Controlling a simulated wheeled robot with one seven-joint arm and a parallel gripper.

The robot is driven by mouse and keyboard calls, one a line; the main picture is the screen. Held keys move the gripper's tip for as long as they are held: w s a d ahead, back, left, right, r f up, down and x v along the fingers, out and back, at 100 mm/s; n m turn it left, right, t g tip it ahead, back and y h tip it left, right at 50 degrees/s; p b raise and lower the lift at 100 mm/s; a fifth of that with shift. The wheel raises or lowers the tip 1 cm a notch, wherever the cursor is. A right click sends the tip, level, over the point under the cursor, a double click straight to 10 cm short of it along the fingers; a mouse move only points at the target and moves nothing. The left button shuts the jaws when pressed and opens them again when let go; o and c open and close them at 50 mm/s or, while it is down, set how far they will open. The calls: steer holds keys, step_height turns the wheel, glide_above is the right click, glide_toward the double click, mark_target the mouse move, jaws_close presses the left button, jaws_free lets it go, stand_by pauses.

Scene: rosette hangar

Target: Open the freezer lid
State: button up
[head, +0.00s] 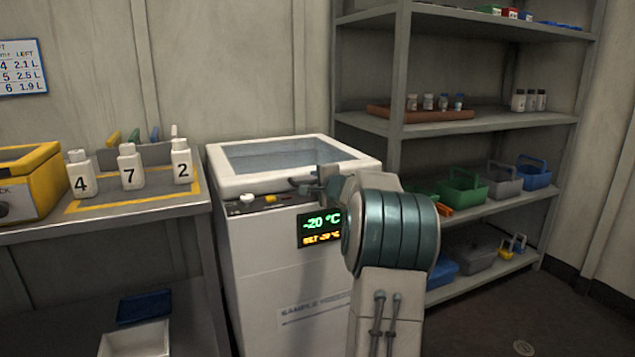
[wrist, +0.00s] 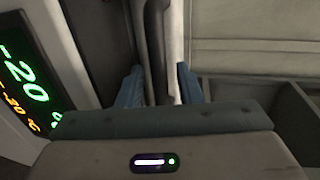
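The white chest freezer (head: 262,255) stands in the middle of the head view. Its lid (head: 232,184), a white frame around a glass pane, lies down on the body. The display (head: 320,226) reads -20 °C, and it also shows in the wrist view (wrist: 28,82). My gripper (head: 318,186) is at the lid's front edge, right of centre, partly hidden by my arm. In the wrist view my two blue fingers (wrist: 158,86) stand apart, on either side of a dark bar (wrist: 154,50) and a pale edge (wrist: 173,45). I cannot tell whether they touch either.
A bench (head: 120,220) with bottles numbered 4 (head: 80,180), 7 (head: 129,173) and 2 (head: 181,167) stands left of the freezer. A grey shelf unit (head: 470,127) with baskets and vials is close on the right. Above the lid the space looks clear.

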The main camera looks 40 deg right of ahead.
steer(key=shift+w, duration=0.15)
jaws_close()
steer(key=shift+r, duration=0.1)
